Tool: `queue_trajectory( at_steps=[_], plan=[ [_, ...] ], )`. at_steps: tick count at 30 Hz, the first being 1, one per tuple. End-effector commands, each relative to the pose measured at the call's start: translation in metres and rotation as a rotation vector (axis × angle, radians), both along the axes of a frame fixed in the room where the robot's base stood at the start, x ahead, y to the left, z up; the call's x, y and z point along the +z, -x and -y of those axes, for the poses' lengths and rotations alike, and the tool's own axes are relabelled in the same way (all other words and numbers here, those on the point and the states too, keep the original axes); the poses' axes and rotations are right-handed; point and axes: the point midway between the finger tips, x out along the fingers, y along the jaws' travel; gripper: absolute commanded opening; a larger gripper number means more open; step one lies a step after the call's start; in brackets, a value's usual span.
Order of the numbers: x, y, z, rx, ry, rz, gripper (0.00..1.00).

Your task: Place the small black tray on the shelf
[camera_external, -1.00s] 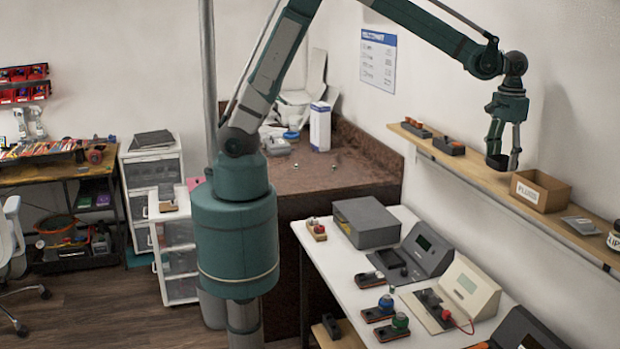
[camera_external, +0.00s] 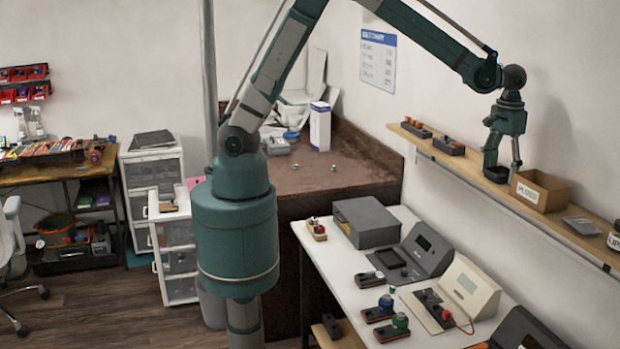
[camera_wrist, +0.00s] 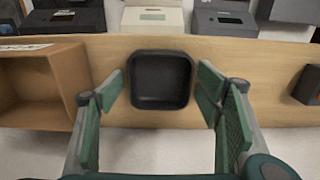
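The small black tray (camera_wrist: 161,80) lies flat on the wooden shelf (camera_wrist: 240,60), as seen in the wrist view. It also shows under the fingers in the external view (camera_external: 496,175). My gripper (camera_wrist: 160,87) is open, with one finger on each side of the tray and a visible gap to both of its sides. In the external view my gripper (camera_external: 502,167) points down over the shelf (camera_external: 470,178), just left of the cardboard box. The tray is empty.
An open cardboard box (camera_external: 540,191) stands close beside the tray. Black holders (camera_external: 449,146) with small parts sit farther back on the shelf. A grey object (camera_external: 583,226) and a labelled jar (camera_external: 614,237) sit nearer. A white bench with devices (camera_external: 428,250) is below.

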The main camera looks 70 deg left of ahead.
Motion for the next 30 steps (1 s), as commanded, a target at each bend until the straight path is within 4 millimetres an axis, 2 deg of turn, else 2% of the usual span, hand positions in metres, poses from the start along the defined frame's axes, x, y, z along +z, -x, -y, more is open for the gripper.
queue_trajectory(
  at_steps=[17, 23, 30],
  plan=[
    [0.007, 0.000, 0.000, 0.000, 0.000, 0.000, 0.66],
    [0.028, 0.000, 0.000, 0.000, 0.000, 0.000, 0.66],
    [0.065, 0.000, 0.000, 0.000, 0.000, 0.000, 0.66]
  ],
)
